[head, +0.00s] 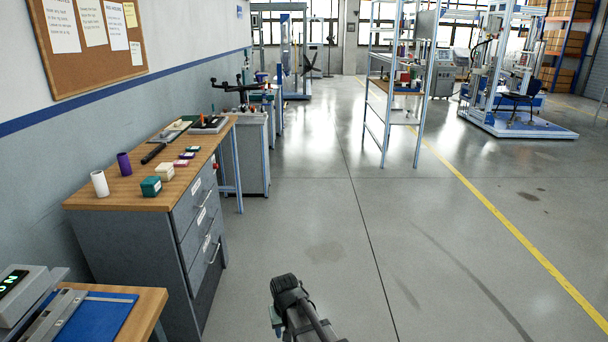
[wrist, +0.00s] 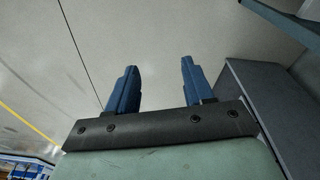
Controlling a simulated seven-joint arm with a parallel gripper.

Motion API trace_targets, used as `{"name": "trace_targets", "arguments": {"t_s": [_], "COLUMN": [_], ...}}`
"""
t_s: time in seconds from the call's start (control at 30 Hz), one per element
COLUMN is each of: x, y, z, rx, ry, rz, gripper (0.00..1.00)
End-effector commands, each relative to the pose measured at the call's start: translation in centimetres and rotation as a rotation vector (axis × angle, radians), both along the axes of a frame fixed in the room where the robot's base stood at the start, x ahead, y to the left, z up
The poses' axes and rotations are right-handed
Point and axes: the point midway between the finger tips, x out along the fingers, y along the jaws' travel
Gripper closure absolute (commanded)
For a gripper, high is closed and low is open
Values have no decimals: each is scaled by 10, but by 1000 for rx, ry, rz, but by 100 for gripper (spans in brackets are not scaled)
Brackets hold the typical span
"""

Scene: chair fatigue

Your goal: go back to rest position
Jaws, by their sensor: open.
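My gripper (wrist: 155,85) shows in the wrist view with two blue fingers spread apart and nothing between them. Beyond the fingers is bare grey floor. In the head view, part of my arm shows at the bottom centre, over the floor to the right of the grey drawer cabinet (head: 150,252). The fingers are not visible in the head view. The side of a grey cabinet or bench (wrist: 255,105) shows to the right of the fingers in the wrist view, apart from them.
The cabinet's wooden top holds a white cylinder (head: 99,184), a purple cylinder (head: 124,164), a green box (head: 151,187) and several small items. A bench with a blue mat (head: 100,318) stands at lower left. A metal shelf rack (head: 375,115) stands farther back. The central floor is clear.

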Motion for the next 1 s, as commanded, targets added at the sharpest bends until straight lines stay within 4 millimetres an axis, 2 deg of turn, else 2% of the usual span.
{"name": "trace_targets", "arguments": {"t_s": [0.03,0.2,0.33,0.5,0.8,1.0], "x": [-6,-21,-36,-55,-85,-107], "y": [-23,-88,-132,-174,-223,-219], "z": [-8,-31,-47,-61,-79,-108], "rx": [-1,-1,2,9,19,10], "ry": [11,45,68,93,123,183], "rz": [-24,-92,-144,-196,-262,-257], "gripper": [48,48,48,48,48,48]}}
